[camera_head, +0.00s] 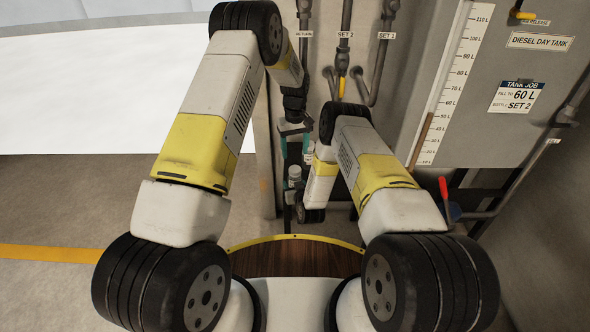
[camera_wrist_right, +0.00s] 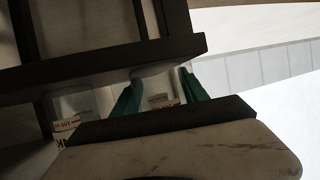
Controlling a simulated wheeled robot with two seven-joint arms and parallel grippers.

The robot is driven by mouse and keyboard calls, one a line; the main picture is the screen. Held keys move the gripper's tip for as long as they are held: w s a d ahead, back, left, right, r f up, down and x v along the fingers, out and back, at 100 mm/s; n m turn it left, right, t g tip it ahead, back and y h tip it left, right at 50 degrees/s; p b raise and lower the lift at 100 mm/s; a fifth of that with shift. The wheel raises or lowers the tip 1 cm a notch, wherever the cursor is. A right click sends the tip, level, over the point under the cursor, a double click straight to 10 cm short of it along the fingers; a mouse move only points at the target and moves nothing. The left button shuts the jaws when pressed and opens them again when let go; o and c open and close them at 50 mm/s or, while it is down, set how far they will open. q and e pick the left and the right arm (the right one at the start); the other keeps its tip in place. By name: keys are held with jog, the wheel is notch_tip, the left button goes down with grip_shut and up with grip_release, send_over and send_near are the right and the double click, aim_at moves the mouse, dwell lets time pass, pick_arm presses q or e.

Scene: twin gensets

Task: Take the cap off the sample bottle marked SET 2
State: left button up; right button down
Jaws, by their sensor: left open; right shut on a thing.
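My left gripper (camera_head: 295,154) is open, with its green fingers pointing down and spread apart near the pipes. Just below them is a small pale grey, rounded piece (camera_head: 295,173); I cannot tell whether it is a bottle cap or a part of my right wrist. In the right wrist view, the green fingers of my right gripper (camera_wrist_right: 159,79) are shut on a pale thing with a white label, seemingly the sample bottle (camera_wrist_right: 160,101). Its label is too small to read, so I cannot confirm SET 2. Its cap cannot be made out.
Pipes tagged SET 2 (camera_head: 345,35) and SET 1 (camera_head: 386,36) run behind the arms. The diesel day tank (camera_head: 540,70) stands right, its card reading 60 L, bottle SET 2. A dark frame (camera_wrist_right: 100,68) crosses close above the right fingers. Open floor lies left.

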aim_at(295, 169)
pick_arm(q)
jog(key=m, duration=0.5)
jog(key=shift+m, duration=0.3)
jog(key=m, duration=1.2)
jog(key=shift+m, duration=0.4)
jog(key=m, duration=1.6)
jog(key=shift+f+m, duration=0.25)
jog(key=shift+m, duration=0.05)
notch_tip(295, 169, down, 8)
jog(key=shift+r, duration=0.25)
jog(key=shift+c, duration=0.5)
